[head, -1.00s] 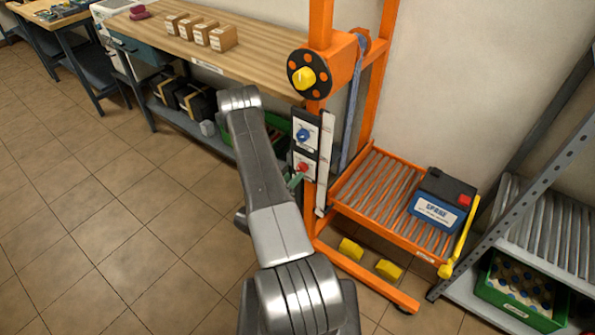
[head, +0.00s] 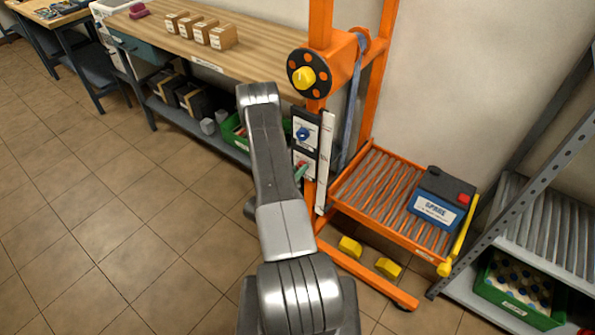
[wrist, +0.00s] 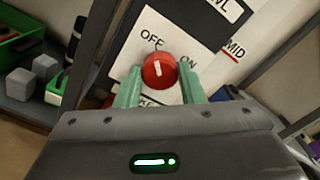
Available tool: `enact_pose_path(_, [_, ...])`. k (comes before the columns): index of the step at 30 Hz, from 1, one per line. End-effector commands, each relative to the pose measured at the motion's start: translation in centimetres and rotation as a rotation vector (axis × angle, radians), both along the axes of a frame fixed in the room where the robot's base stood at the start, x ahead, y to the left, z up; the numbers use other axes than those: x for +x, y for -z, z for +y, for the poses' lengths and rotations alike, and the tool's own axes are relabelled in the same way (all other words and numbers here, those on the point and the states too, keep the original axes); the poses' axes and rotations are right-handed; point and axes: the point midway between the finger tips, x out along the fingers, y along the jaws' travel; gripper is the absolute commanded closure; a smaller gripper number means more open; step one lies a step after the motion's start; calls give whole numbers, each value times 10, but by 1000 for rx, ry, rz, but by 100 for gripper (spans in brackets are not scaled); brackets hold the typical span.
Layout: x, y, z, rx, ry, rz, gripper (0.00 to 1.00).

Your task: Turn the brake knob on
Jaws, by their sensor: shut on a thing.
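The red brake knob (wrist: 158,70) is on a white panel with OFF and ON printed around it in the wrist view. Its white mark points up in the picture, closer to OFF than to ON. My gripper (wrist: 160,86) is shut on the knob, with one green finger on each side. In the head view the green fingers of my gripper (head: 300,170) reach the lower panel on the orange lift's post (head: 315,185). The knob is largely hidden there. The label below the knob is partly covered by my gripper.
A blue knob (head: 303,134) sits on the panel just above. A black wheel with a yellow hub (head: 304,76) is higher on the post. A spare battery (head: 440,200) rests on the roller platform at right. A workbench (head: 230,62) stands behind, with open floor at left.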

Motion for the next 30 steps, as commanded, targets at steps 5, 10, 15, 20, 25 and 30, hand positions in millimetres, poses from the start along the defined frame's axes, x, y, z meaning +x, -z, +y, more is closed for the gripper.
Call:
enact_pose_path(5, [0, 1, 0, 15, 0, -11, 87])
enact_pose_path(10, [0, 3, 0, 67, -1, -50, 87])
enact_pose_path(15, [1, 5, 0, 162, 0, -121, 87])
enact_pose_path(20, [0, 6, 0, 279, -1, -206, 87])
enact_pose_path(25, [0, 6, 0, 412, -1, -301, 87])
enact_pose_path(30, [0, 6, 0, 543, -2, -398, 87])
